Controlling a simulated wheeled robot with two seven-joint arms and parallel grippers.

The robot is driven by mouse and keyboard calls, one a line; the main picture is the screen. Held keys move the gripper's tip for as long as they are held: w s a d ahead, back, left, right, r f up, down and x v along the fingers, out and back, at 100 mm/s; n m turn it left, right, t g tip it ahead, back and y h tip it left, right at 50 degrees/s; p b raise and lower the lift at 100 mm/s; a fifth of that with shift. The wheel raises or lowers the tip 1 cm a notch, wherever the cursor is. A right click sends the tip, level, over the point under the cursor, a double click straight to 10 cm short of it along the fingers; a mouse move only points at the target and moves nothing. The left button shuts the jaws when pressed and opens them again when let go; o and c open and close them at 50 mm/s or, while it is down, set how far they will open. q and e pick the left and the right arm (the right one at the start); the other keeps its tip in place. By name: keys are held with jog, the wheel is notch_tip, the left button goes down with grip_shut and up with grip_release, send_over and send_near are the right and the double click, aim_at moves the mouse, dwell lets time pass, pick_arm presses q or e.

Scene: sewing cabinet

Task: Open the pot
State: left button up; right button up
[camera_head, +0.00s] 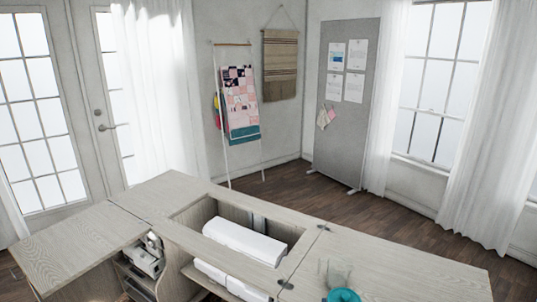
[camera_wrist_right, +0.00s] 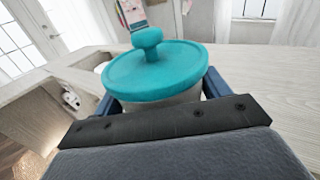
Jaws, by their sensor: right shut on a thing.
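The pot has a round teal lid (camera_wrist_right: 155,70) with a knob on top, which sits on its pale body (camera_wrist_right: 165,102) in the right wrist view. My right gripper (camera_wrist_right: 160,94) has its blue fingers on either side of the body, just below the lid, and is shut on the pot. In the head view, a teal round piece (camera_head: 343,296) shows at the bottom edge, partly cut off. My left gripper is in neither view.
The pale wooden sewing cabinet (camera_head: 400,268) fills the foreground. Its open well holds a white machine (camera_head: 243,240). A leaf (camera_head: 75,240) extends to the left. A faint see-through shape (camera_head: 335,272) stands behind the teal piece. The right part of the top is mostly clear.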

jog(key=shift+s+d+f, duration=0.15)
jog(key=shift+f, duration=0.15)
